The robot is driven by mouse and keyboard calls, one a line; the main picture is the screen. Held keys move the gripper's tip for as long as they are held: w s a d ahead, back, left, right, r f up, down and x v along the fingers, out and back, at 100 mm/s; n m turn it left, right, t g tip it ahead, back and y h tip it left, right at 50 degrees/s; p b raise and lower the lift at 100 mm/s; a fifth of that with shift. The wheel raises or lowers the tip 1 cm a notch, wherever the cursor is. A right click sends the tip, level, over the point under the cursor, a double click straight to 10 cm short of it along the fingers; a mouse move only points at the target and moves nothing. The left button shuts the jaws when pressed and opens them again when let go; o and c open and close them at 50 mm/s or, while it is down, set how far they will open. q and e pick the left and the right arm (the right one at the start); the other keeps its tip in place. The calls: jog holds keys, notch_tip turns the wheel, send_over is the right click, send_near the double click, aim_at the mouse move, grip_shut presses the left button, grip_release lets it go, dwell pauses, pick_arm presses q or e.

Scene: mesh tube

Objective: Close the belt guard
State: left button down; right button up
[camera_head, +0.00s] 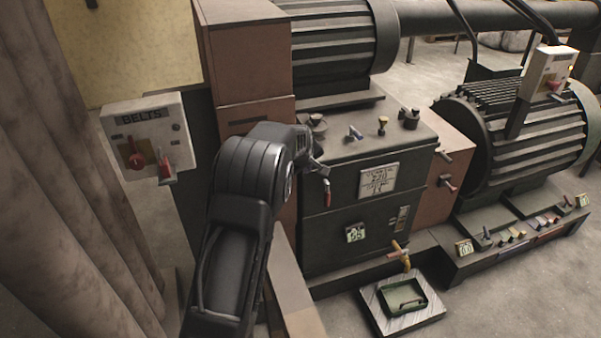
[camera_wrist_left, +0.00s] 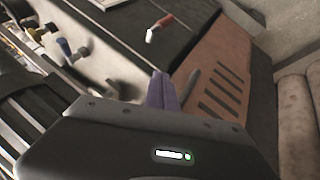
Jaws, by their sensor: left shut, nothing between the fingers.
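A reddish-brown box cover, which looks like the belt guard (camera_head: 246,62), stands left of the dark green machine housing. In the left wrist view, a brown panel with dark slots (camera_wrist_left: 232,62) adjoins the dark housing, apparently part of the same guard. Whether it is open or shut I cannot tell. My left gripper (camera_head: 318,168) is at the housing's front left corner, its arm hiding the lower guard. In the left wrist view its purple-grey fingers (camera_wrist_left: 162,90) are together and empty, close to a thin grey bar (camera_wrist_left: 189,87) by the panel. My right gripper is not in view.
A red-handled lever (camera_head: 327,190) hangs on the housing front near my left gripper. A white BELTS switch box (camera_head: 146,135) is left of my arm. Several knobs and valves top the housing (camera_head: 345,225). A green tray (camera_head: 404,298) lies on the floor in front.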

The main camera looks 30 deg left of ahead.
pick_arm(q)
jog(key=d+r+b, duration=0.1)
jog(key=d+r, duration=0.3)
jog(key=r, duration=0.2)
jog(key=shift+d, duration=0.15)
jog(key=shift+w, duration=0.1)
dwell(0.3)
